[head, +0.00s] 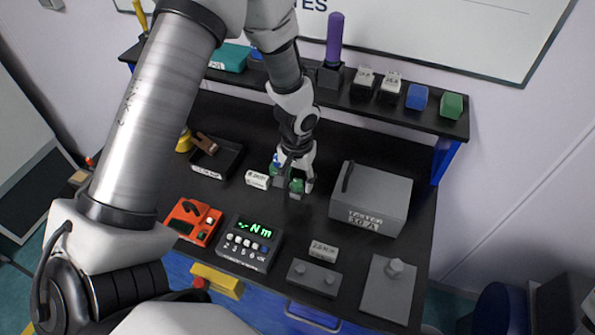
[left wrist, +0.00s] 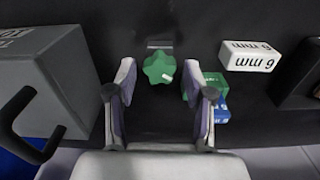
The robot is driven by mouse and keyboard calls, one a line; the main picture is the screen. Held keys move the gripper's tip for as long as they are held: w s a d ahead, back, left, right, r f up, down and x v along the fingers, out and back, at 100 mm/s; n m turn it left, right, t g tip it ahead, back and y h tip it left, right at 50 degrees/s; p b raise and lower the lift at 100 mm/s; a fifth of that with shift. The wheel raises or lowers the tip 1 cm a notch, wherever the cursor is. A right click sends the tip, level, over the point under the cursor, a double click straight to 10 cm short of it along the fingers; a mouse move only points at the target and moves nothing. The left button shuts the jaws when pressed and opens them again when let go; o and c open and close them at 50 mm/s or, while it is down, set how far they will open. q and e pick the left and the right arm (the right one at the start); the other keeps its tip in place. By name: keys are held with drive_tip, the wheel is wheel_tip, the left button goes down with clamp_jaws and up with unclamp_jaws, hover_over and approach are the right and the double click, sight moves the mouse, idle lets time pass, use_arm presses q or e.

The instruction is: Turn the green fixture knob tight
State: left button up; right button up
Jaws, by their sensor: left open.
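The green fixture knob (left wrist: 160,69) is star-shaped with a small white mark, and it stands on the dark bench top beside a small grey plate. In the left wrist view it lies between the two fingers of my left gripper (left wrist: 158,95), slightly beyond the tips, with gaps on both sides. In the head view my left gripper (head: 294,172) points down over the knob (head: 297,185) and partly hides it. The gripper is open and empty. A green and blue block (left wrist: 215,93) sits close by the finger on the right in the left wrist view. My right gripper is not in view.
A grey tester box (head: 371,198) stands right of the gripper. A white 6 mm block (head: 257,180) lies to its left, with a black tray (head: 217,157) beyond. A torque display box (head: 248,243) and red device (head: 194,221) stand in front. A shelf (head: 420,117) runs behind.

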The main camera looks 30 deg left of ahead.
use_arm(q)
drive_tip(key=n+b, duration=0.3)
drive_tip(key=shift+f, duration=0.4)
drive_tip(key=shift+r+n+b, duration=0.2)
drive_tip(key=shift+n+b, duration=0.15)
drive_tip(key=shift+n, duration=0.35)
drive_tip(key=n+b, duration=0.2)
drive_tip(key=shift+f+n, duration=0.15)
drive_tip(key=shift+n, duration=0.15)
drive_tip(key=shift+r+n+b, duration=0.25)
drive_tip(key=shift+n+b, duration=0.1)
drive_tip(key=shift+n, duration=0.75)
drive_tip(key=n+b, duration=0.2)
drive_tip(key=n, duration=0.1)
drive_tip(key=shift+f, duration=0.15)
drive_tip(key=shift+n, duration=1)
drive_tip(key=shift+n+b, duration=0.7)
drive_tip(key=shift+n, duration=0.1)
drive_tip(key=shift+n+b, duration=0.3)
drive_tip(key=shift+n, duration=0.4)
drive_tip(key=shift+r+n, duration=0.2)
drive_tip(key=shift+n, duration=0.3)
